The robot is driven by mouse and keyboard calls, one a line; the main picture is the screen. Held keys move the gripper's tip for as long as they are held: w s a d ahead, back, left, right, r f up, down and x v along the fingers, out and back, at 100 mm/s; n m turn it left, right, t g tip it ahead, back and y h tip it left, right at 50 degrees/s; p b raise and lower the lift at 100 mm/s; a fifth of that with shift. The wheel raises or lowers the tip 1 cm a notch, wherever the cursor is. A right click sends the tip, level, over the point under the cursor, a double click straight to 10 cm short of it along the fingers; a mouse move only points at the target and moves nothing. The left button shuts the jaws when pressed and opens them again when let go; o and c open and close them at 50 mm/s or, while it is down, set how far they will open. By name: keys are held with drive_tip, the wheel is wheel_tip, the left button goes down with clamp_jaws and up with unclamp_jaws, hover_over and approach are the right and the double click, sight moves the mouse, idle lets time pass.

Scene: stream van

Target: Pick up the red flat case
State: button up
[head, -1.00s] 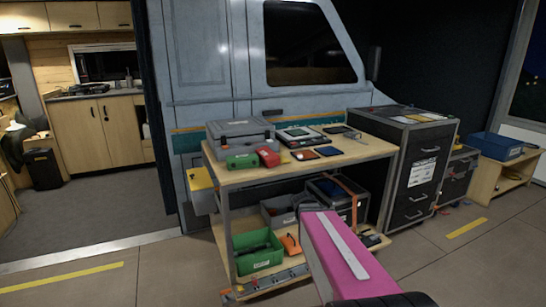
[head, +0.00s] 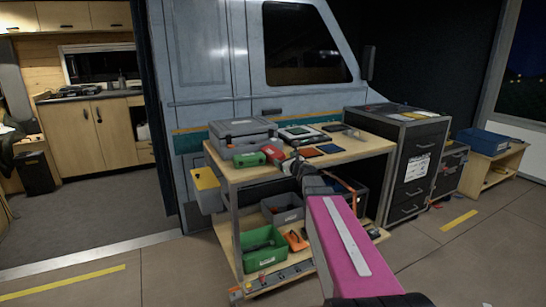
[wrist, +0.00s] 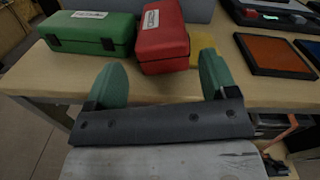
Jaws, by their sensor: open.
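The red case (wrist: 163,36), a small box with a white label, lies on the wooden top of the cart, and it also shows in the head view (head: 272,154). A green case (wrist: 88,33) lies close to its left. My gripper (wrist: 162,64) is open and empty, its two green fingers at the cart's front edge, pointing toward the red case. In the head view my gripper (head: 291,164) is dark and small, just right of and in front of the red case. The far end of the red case is partly cut off in the wrist view.
A grey case (head: 243,131) stands behind the red case. Something yellow (wrist: 202,42) lies beside it. An orange panel (wrist: 276,54) and a blue panel lie to the right on the cart top (wrist: 30,72). A lower shelf holds a green bin (head: 264,247).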

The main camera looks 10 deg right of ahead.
sight(276, 153)
drive_tip(key=x, duration=0.8)
drive_tip(key=shift+w+f, duration=0.3)
drive_tip(key=c, duration=0.9)
drive_tip(key=shift+r, duration=0.1)
drive_tip(key=shift+r, duration=0.75)
wheel_tip(276, 153, up, 2)
drive_tip(key=shift+r, duration=0.1)
drive_tip(key=s+r, duration=0.2)
drive_tip(key=s, duration=0.2)
drive_tip(key=s+a+r, duration=0.1)
drive_tip(key=s+r, duration=0.1)
drive_tip(key=s, duration=0.1)
drive_tip(key=s+a+r, duration=0.1)
drive_tip(key=s+r, duration=0.2)
drive_tip(key=s, duration=0.1)
drive_tip(key=shift+s+r, duration=0.1)
drive_tip(key=shift+s, duration=0.2)
